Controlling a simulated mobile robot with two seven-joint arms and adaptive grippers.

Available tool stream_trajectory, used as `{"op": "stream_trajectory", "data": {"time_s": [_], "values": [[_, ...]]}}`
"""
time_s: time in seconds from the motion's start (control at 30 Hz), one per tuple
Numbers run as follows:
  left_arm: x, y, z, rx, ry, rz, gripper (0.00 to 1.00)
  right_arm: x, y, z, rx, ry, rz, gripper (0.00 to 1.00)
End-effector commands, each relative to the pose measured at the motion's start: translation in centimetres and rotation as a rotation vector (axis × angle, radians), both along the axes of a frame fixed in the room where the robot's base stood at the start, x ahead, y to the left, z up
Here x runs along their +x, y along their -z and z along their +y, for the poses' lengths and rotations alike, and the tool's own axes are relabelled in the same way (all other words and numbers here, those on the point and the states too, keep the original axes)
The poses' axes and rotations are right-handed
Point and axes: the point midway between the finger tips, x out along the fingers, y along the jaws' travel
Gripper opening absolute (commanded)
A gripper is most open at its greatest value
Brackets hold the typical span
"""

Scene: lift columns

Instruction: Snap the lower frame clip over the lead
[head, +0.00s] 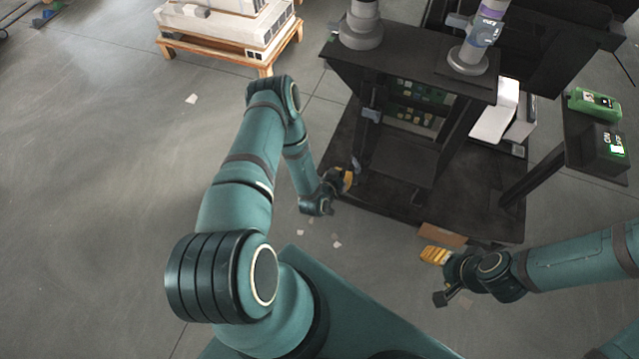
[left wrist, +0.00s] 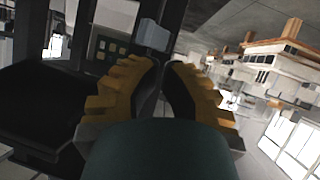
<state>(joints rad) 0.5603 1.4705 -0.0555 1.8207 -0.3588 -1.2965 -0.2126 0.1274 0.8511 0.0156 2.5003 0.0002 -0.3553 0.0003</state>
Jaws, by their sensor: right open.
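A small blue-grey clip (head: 371,115) sits on the left post of the dark frame (head: 345,85). A similar blue-grey block (left wrist: 153,34) shows just beyond the fingertips in the left wrist view. My left gripper (head: 349,180) is low beside the frame's left side, below the clip and apart from it. In the left wrist view its yellow fingers (left wrist: 166,66) come nearly together at the tips, with nothing seen between them. My right gripper (head: 430,254) is open and empty near the base's front edge. I cannot make out the lead.
The frame stands on a black base plate (head: 400,205), with grey columns (head: 362,25) on top. A brown block (head: 442,235) lies at its front edge. A green-and-black device (head: 603,148) is at right. A loaded wooden pallet (head: 230,55) is at back left. The left floor is mostly clear.

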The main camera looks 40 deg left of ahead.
Motion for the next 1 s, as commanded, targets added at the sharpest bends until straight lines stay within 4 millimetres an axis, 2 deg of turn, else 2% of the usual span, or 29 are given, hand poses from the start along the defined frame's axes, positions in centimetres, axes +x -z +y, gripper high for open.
{"op": "stream_trajectory", "data": {"time_s": [0.03, 0.2, 0.33, 0.47, 0.67, 1.0], "values": [[-0.7, 1.7, 1.4, 0.037, -0.031, -0.071, 0.0, 0.0, 0.1, 0.0, 0.0, 0.0, -0.001, 0.64], [-2.9, 4.0, 4.5, 0.157, -0.103, -0.299, 0.0, 0.1, 0.3, 0.0, 0.0, 0.0, -0.001, 0.64], [-4.6, 4.6, 5.4, 0.212, -0.137, -0.404, 0.0, 0.1, 0.3, 0.0, 0.0, 0.001, -0.002, 0.64], [-5.1, 4.6, 5.7, 0.235, -0.151, -0.447, 0.0, 0.1, 0.4, 0.0, 0.0, 0.001, -0.002, 0.64], [-3.7, 4.7, 5.8, 0.239, -0.15, -0.453, 0.0, 0.2, 0.9, 0.0, -0.001, 0.0, -0.004, 0.64], [0.8, 4.7, 5.8, 0.237, -0.151, -0.453, 0.0, 0.5, 2.5, -0.1, -0.003, 0.002, -0.012, 0.64]]}}
